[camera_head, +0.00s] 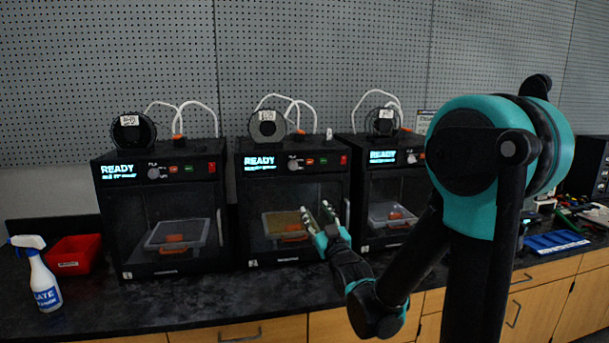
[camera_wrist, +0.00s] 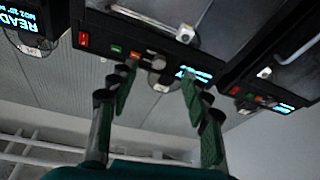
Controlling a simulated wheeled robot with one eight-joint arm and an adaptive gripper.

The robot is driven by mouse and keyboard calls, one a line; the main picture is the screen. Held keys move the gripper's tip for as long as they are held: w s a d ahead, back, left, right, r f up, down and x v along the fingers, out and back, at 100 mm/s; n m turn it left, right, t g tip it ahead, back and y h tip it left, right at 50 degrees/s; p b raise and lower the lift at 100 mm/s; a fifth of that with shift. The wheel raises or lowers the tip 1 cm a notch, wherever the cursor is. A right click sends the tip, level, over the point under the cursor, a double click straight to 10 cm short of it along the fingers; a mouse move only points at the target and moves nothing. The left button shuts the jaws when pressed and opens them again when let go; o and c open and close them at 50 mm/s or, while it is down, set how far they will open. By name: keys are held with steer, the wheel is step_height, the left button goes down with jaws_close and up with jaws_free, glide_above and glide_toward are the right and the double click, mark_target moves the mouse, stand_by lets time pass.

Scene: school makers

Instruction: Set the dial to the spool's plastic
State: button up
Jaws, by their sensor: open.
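Three black printers stand side by side: left (camera_head: 120,220), middle (camera_head: 245,220) and right (camera_head: 358,230). Each has a spool on top: left (camera_head: 146,131), middle (camera_head: 258,134), right (camera_head: 373,126). Their small labels are too blurred to read. Each panel has a lit READY display and a pale dial: left (camera_head: 154,173), middle (camera_head: 293,164), right (camera_head: 411,158). My gripper (camera_head: 318,214) is open and empty, in front of the middle printer's right side, below its panel. The upside-down wrist view shows a dial (camera_wrist: 158,62) beyond and between my open fingers (camera_wrist: 158,92), apart from them; its setting is unreadable.
Red and green buttons (camera_wrist: 117,48) and a red switch (camera_wrist: 83,39) sit beside that dial. A spray bottle (camera_head: 43,280) and red bin (camera_head: 76,256) stand at left on the dark counter (camera_head: 190,305). A blue tray (camera_head: 553,242) lies at right.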

step_height(320, 180, up, 2)
steer(key=s+a+t+y, duration=0.1)
glide_toward(294, 167)
steer(key=shift+n, duration=0.3)
steer(key=x, duration=0.8)
steer(key=shift+c, duration=0.4)
jaws_close()
